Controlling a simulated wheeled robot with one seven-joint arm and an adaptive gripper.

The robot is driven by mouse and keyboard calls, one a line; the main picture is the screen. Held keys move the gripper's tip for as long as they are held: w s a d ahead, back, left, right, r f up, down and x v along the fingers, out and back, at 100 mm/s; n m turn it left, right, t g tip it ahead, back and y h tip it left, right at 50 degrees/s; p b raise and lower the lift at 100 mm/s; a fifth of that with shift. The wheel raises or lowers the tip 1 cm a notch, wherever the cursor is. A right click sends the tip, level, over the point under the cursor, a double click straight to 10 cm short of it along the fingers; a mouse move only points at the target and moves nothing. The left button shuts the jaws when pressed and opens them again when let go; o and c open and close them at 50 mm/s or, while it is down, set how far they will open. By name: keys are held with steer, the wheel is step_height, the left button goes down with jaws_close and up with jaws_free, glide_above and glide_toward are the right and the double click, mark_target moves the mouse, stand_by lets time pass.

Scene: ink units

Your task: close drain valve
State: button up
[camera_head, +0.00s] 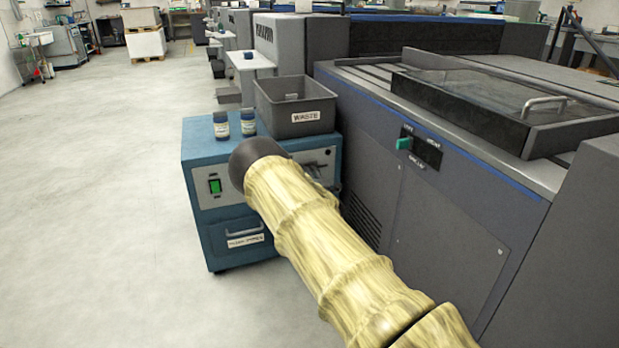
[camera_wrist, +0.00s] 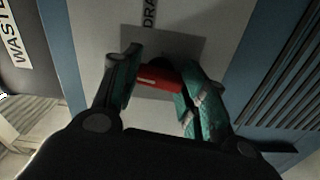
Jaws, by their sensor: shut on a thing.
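The drain valve shows in the wrist view as a red handle (camera_wrist: 158,78) on a grey plate of the cabinet's front panel, with part of a label reading "DRA" beside it. My gripper (camera_wrist: 158,88) has its two teal-padded fingers on either side of the red handle and is shut on it. In the head view my arm, in a pale ribbed sleeve, reaches to the front of the blue cabinet (camera_head: 208,156). There my gripper is mostly hidden behind the arm's dark end, and the red handle cannot be made out.
A grey waste bin (camera_head: 296,103) and two small jars (camera_head: 221,125) stand on top of the cabinet. A green switch (camera_head: 214,186) and a drawer (camera_head: 243,232) are on its front. A large grey press (camera_head: 440,220) stands close on the right. The floor at left is clear.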

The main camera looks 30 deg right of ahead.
steer(key=shift+n, duration=0.7)
steer(key=shift+a, duration=0.1)
steer(key=o, duration=1)
steer(key=shift+n, duration=0.3)
steer(key=shift+o, duration=0.2)
steer(key=v, duration=1.2)
steer(key=shift+f, duration=0.1)
